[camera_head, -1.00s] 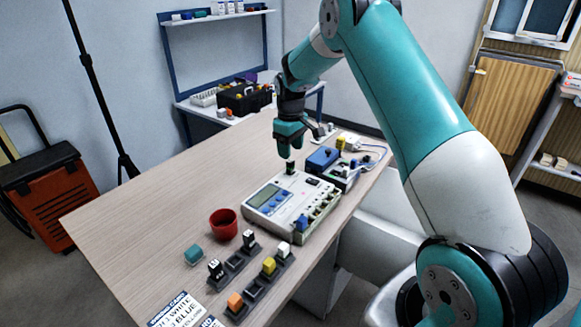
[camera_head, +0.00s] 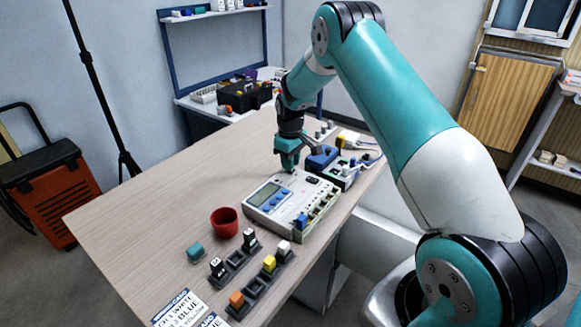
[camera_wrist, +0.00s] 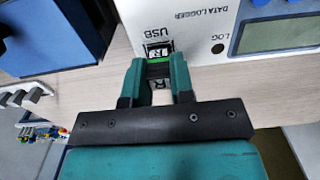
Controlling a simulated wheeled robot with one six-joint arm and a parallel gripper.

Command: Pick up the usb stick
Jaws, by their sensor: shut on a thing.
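The data logger (camera_head: 262,222), a pale box with a grey screen and blue buttons, lies on the table. In the wrist view its face (camera_wrist: 205,45) shows the word USB above a small dark and green usb stick (camera_wrist: 158,62) marked R. My gripper (camera_wrist: 156,78) is shut on this usb stick, its teal fingers on either side of it. The stick is at the logger's edge; I cannot tell whether it is still seated in the port. In the head view my gripper (camera_head: 289,164) points down at the logger's far edge and hides the stick.
A blue box (camera_head: 322,157) stands close to the right of my gripper. A red cup (camera_head: 224,222), a teal block (camera_head: 195,252) and dark holders with coloured plugs (camera_head: 262,278) are nearer the front. The table's left side is clear.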

